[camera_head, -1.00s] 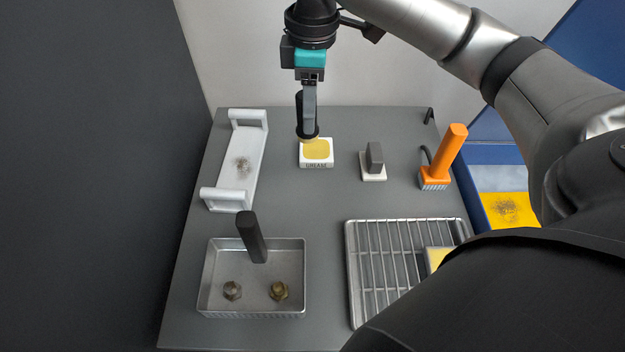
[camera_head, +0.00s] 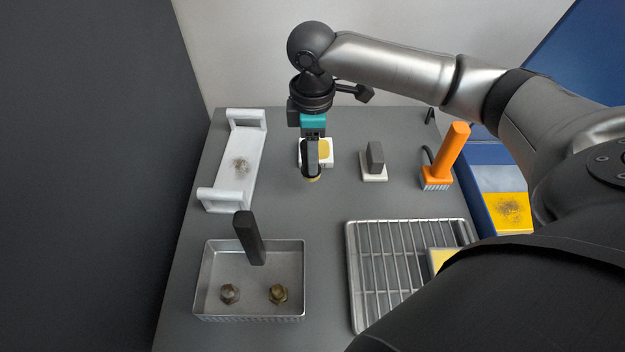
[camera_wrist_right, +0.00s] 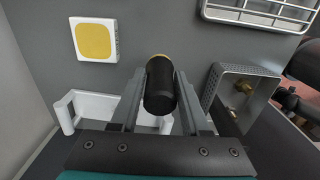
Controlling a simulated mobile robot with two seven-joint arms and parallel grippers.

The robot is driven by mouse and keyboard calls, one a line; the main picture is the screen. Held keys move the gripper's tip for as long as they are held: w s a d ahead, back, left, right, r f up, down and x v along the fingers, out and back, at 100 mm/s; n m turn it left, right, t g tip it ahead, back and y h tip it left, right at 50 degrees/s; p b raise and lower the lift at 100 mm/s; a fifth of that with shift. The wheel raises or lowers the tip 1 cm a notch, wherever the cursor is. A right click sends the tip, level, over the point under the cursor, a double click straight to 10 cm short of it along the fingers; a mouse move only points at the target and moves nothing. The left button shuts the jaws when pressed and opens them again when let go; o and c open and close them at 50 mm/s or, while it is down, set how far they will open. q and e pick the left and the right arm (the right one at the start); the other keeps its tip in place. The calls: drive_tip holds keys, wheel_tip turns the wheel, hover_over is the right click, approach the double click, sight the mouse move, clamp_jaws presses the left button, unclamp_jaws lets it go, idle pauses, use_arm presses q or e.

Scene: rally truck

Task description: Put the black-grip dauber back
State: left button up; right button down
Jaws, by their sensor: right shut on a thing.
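My right gripper (camera_head: 312,146) is shut on a black-grip dauber (camera_head: 311,160) and holds it above the table, near the front of the grease pad. The dauber's tan tip shows at its lower end. In the right wrist view the dauber (camera_wrist_right: 160,86) sits between the two fingers (camera_wrist_right: 158,100). The grease pad (camera_head: 326,152), a white block with a yellow top, is partly hidden behind the gripper. It is clear in the right wrist view (camera_wrist_right: 95,40). My left gripper is not in view.
A metal tray (camera_head: 215,300) holds two nuts and a dark upright handle (camera_head: 249,238). A grey-handled block (camera_head: 375,160), orange brush (camera_head: 447,155) and wire rack (camera_head: 380,265) are to the right. Table between pad and tray is clear.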

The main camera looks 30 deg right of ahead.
wheel_tip(320, 180, down, 3)
drive_tip(key=shift+r, duration=0.1)
wheel_tip(320, 180, down, 3)
drive_tip(key=shift+r+b, duration=0.1)
drive_tip(key=shift+b, duration=0.4)
drive_tip(key=shift+f+p, duration=0.5)
drive_tip(key=shift+f, duration=0.6)
drive_tip(key=shift+f, duration=0.4)
drive_tip(key=shift+c, duration=1.9)
unclamp_jaws()
